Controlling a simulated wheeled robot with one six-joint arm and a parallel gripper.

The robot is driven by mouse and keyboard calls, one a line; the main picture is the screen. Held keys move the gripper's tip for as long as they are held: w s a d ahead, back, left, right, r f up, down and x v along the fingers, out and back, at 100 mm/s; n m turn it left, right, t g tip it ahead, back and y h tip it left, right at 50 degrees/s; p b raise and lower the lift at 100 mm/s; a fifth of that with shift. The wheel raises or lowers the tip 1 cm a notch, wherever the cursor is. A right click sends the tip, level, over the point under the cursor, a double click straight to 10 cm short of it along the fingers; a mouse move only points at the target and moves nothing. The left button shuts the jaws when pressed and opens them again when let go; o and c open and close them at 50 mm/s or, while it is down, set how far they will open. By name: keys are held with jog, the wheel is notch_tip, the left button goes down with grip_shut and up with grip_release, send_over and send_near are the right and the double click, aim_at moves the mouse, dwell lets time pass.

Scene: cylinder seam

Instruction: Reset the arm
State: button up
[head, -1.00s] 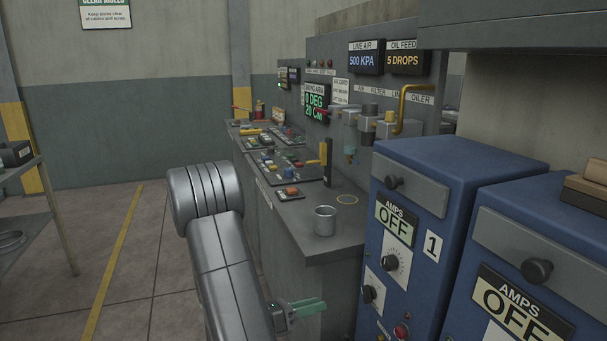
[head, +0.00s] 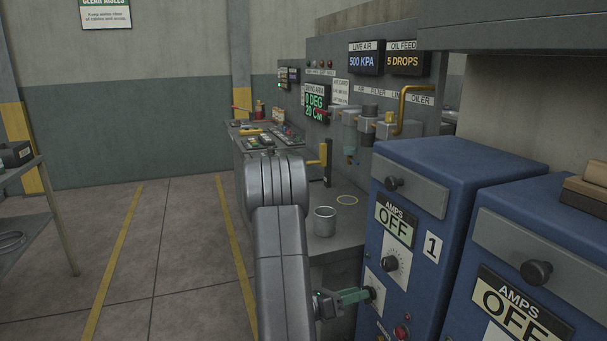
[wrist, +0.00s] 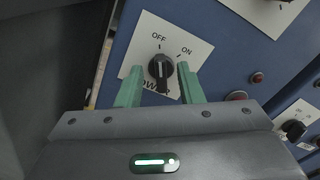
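My gripper (head: 354,296) has green fingers and is close to the left front of the blue cabinet (head: 420,180) marked 1. In the wrist view my gripper (wrist: 160,82) is open, one finger on each side of a black rotary knob (wrist: 160,70). A gap shows between the knob and each finger. The knob sits on a white plate marked OFF and ON, and its white mark seems to point towards OFF. A green-lettered arm display (head: 316,103) reads 0 DEG and 20 Cm. My arm hides part of the console.
A metal cup (head: 325,222) stands on the grey console. A second blue cabinet (head: 530,240) stands at the right; both AMPS displays read OFF. A red lamp (wrist: 257,78) is right of the knob. Open floor (head: 180,260) lies to the left.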

jog(key=shift+s+d+r+m+b, duration=0.1)
jog(key=shift+d+m+b, duration=0.05)
jog(key=shift+m+b, duration=1.2)
jog(key=shift+s+d+f+m+b, duration=0.1)
jog(key=shift+m+b, duration=1.15)
jog(key=shift+m, duration=0.05)
jog(key=shift+s+d+r+m+b, duration=0.1)
jog(key=shift+d+m+b, duration=0.05)
jog(key=shift+m+b, duration=1.2)
